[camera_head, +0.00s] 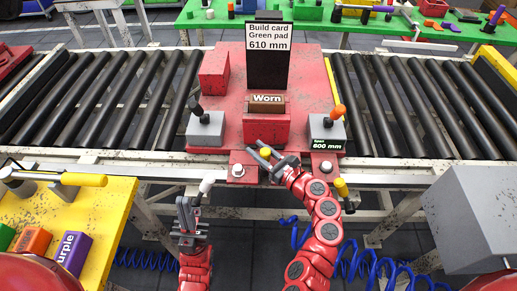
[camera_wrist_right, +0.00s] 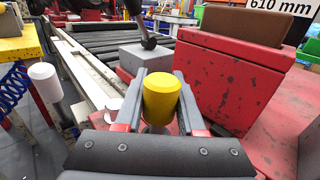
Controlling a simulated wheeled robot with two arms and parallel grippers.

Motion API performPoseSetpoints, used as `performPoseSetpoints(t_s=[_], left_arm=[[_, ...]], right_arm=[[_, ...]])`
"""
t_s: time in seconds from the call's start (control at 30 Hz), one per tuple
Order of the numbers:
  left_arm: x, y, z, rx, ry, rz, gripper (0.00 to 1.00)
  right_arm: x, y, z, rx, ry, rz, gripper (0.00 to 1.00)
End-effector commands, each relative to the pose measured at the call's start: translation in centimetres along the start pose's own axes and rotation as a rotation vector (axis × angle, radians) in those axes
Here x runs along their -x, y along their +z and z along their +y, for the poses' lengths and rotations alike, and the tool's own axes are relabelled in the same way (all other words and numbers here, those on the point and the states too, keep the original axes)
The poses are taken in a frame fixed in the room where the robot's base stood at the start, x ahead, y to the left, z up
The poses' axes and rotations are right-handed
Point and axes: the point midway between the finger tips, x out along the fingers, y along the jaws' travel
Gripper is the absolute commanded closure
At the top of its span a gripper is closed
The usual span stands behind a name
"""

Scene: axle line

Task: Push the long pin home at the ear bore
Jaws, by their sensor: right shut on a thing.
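A pin with a yellow head (camera_wrist_right: 162,97) stands between the fingers of my right gripper (camera_wrist_right: 158,88) in the right wrist view. In the head view my right gripper (camera_head: 262,151) is shut on this yellow-headed pin (camera_head: 265,153), in front of the red block. The pin's lower part is hidden by the gripper. Red ears with a bolt-like fitting stick out at the fixture's front: a left ear (camera_head: 238,175) and a right ear (camera_head: 325,168). I cannot tell whether the pin tip is in a bore. My left gripper (camera_head: 189,208) looks open and empty, below the left ear.
A white-tipped handle (camera_head: 207,184) and a yellow-tipped one (camera_head: 341,187) stand at the front edge. Grey lever boxes (camera_head: 205,130) (camera_head: 326,132) flank the red block marked "Worn". A yellow table (camera_head: 110,200) is at left, a grey box (camera_head: 470,215) at right.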

Motion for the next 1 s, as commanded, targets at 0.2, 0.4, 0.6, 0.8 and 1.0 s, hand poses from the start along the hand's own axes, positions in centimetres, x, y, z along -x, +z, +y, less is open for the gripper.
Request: performPoseSetpoints(t_s=[0.2, 0.4, 0.6, 0.8, 1.0], left_arm=[[0.5, 0.1, 0.0, 0.000, 0.000, 0.000, 1.00], [0.9, 0.1, 0.0, 0.000, 0.000, 0.000, 1.00], [1.3, 0.2, 0.1, 0.000, 0.000, 0.000, 1.00], [1.7, 0.3, 0.1, 0.000, 0.000, 0.000, 1.00], [2.1, 0.3, 0.1, 0.000, 0.000, 0.000, 1.00]], right_arm=[[0.0, -0.7, -0.1, 0.000, -0.001, -0.001, 1.00], [0.0, -1.3, 0.0, 0.001, -0.001, -0.001, 1.00], [0.0, -1.9, 0.0, 0.001, -0.001, -0.001, 1.00], [0.0, -2.5, -0.1, 0.000, -0.001, -0.001, 1.00], [0.0, -3.1, -0.1, 0.001, -0.002, -0.001, 1.00]])
